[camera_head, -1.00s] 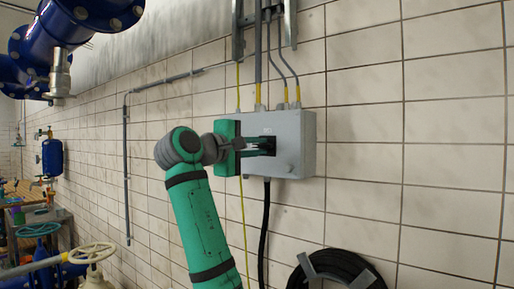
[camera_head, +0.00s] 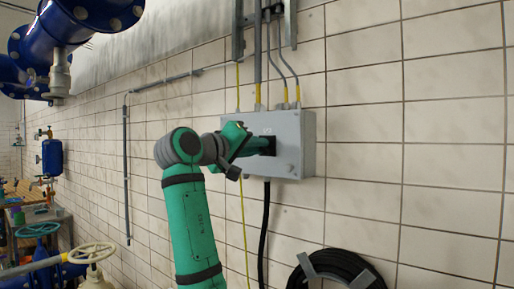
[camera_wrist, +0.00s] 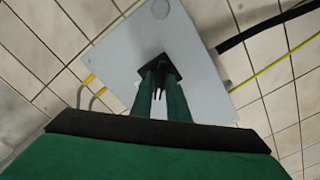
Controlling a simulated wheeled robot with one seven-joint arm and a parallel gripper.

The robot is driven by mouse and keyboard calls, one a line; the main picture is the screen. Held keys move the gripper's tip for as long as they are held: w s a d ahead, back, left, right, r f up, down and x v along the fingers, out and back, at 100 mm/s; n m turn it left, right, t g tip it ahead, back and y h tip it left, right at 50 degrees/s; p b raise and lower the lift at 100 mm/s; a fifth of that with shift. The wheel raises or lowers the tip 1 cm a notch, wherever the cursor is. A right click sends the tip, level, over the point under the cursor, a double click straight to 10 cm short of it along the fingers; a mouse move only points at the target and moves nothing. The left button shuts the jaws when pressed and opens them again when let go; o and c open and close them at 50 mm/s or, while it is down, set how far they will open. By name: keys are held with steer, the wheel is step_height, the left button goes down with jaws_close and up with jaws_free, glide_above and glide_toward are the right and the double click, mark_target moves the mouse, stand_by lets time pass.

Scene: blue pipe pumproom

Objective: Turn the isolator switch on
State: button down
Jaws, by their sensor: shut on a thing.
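The isolator switch box (camera_head: 292,128) is a light grey enclosure on the tiled wall, and its face (camera_wrist: 202,62) fills the middle of the wrist view. The black switch (camera_wrist: 172,69) sits on that face, mostly hidden by my fingers in the head view. My gripper (camera_head: 266,146) is at the front of the box with its green fingers closed on the switch handle. In the wrist view the fingers (camera_wrist: 161,78) reach the black switch, and the box appears tilted relative to my gripper. The handle's exact angle is hard to make out.
Conduits with yellow ends (camera_head: 259,85) enter the box from above. A black cable (camera_head: 265,220) hangs below it. A coiled black hose (camera_head: 340,272) hangs at the lower right. Blue pipes (camera_head: 92,25) are at upper left. The wall to the right is clear.

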steer(key=m, duration=0.9)
steer(key=shift+m, duration=0.3)
stand_by(0.5)
steer(key=c, duration=1.8)
jaws_free()
steer(key=shift+c, duration=0.2)
steer(key=v, duration=0.7)
steer(key=shift+s+a, duration=0.15)
steer(key=shift+a, duration=0.05)
